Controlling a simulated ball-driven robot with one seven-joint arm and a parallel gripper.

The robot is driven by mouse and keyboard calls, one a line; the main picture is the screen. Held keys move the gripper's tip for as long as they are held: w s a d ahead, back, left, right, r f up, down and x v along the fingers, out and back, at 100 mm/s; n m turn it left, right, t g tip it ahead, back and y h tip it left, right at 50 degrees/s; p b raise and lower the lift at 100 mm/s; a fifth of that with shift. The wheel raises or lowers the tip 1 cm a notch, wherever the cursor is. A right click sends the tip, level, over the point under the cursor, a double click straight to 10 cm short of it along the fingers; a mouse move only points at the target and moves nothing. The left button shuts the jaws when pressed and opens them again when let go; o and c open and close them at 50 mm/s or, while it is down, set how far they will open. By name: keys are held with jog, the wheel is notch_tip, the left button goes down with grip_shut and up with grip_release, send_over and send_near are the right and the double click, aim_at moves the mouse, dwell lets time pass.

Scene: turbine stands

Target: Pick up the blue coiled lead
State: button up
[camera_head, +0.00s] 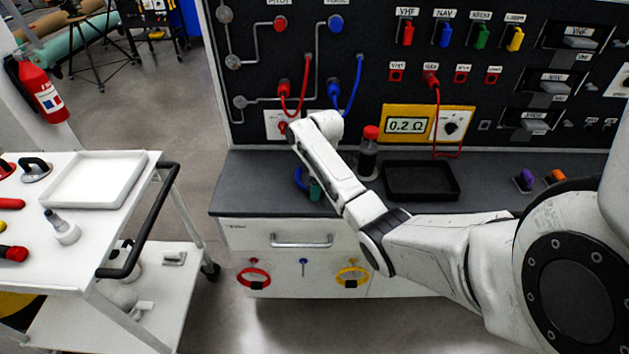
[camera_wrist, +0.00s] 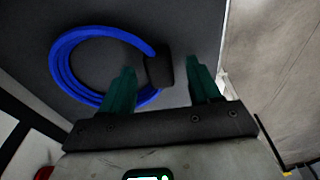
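The blue coiled lead (camera_wrist: 62,62) lies on the dark grey worktop in the wrist view, a loop with a black plug or sleeve (camera_wrist: 160,70) at its right side. In the head view only part of the blue loop (camera_head: 299,178) shows, the rest hidden behind my arm. My gripper (camera_wrist: 163,84) has two teal fingers, spread apart with nothing held. In the wrist view the black piece appears in the gap between the fingertips, and the left finger overlaps part of the loop. I cannot tell how far above the worktop the fingertips are. A teal finger (camera_head: 315,188) also shows in the head view.
A black tray (camera_head: 421,196) and a red-capped bottle (camera_head: 368,152) stand right of my gripper on the worktop (camera_head: 236,180). A dark panel (camera_head: 350,65) with plugged red and blue leads rises behind. A white cart (camera_head: 100,215) stands left, across a floor gap.

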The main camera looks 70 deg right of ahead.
grip_shut()
dwell(0.4)
jog(key=shift+r, duration=0.1)
jog(key=shift+r, duration=0.5)
notch_tip(320, 180, up, 2)
jog(key=shift+r, duration=0.15)
jog(key=s+a+r+p, duration=0.7)
jog(key=a+r+p, duration=0.1)
jog(key=a, duration=0.3)
jog(key=shift+s+a+r+p, duration=0.3)
jog(key=shift+s+r+p, duration=0.1)
jog(key=shift+r, duration=0.4)
